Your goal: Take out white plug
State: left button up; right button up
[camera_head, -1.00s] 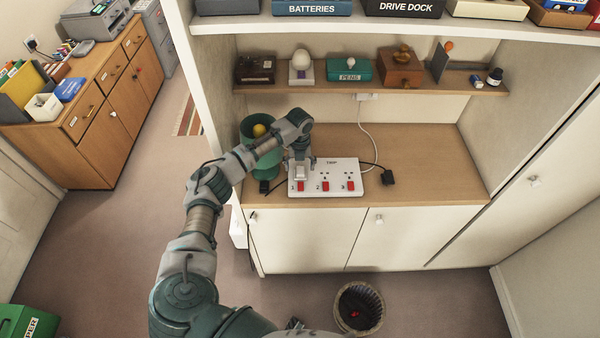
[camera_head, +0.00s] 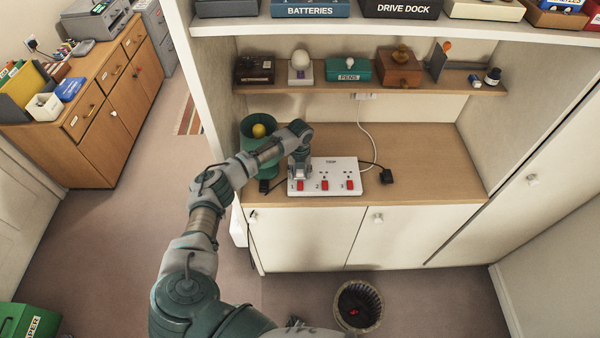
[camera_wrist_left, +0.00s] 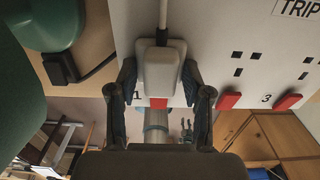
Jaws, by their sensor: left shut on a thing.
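The white plug (camera_wrist_left: 158,72) sits at socket 1 of a white power strip (camera_head: 338,171) labelled TRIP, with its cord running up in the left wrist view. My left gripper (camera_wrist_left: 159,84) is shut on the plug, one finger on each side. In the head view the left gripper (camera_head: 300,168) is at the strip's left end and hides the plug. I cannot tell whether the plug's pins are in the socket. A small pronged shape low in the left wrist view may be my right gripper (camera_wrist_left: 187,130); its state is unclear.
A black plug (camera_head: 386,176) lies right of the strip. Another dark plug (camera_head: 264,186) lies left of it, before a green bin (camera_head: 251,150) holding a yellow ball. A loaded shelf (camera_head: 420,87) hangs above. The desktop (camera_head: 430,160) is clear at right.

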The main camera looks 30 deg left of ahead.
pick_arm(q)
jog(key=shift+r, duration=0.5)
notch_tip(320, 180, up, 2)
jog(key=shift+r+b, duration=0.25)
jog(key=shift+b, duration=0.2)
jog(key=s+d+r+p, duration=0.3)
jog(key=s+d, duration=0.5)
jog(key=s, duration=0.5)
jog(key=shift+s+d+r+p, duration=0.15)
jog(key=shift+s+r+p, duration=0.2)
jog(key=shift+r, duration=0.5)
jog(key=shift+r, duration=0.1)
jog(key=shift+r+p, duration=1.65)
jog(key=shift+p, duration=0.3)
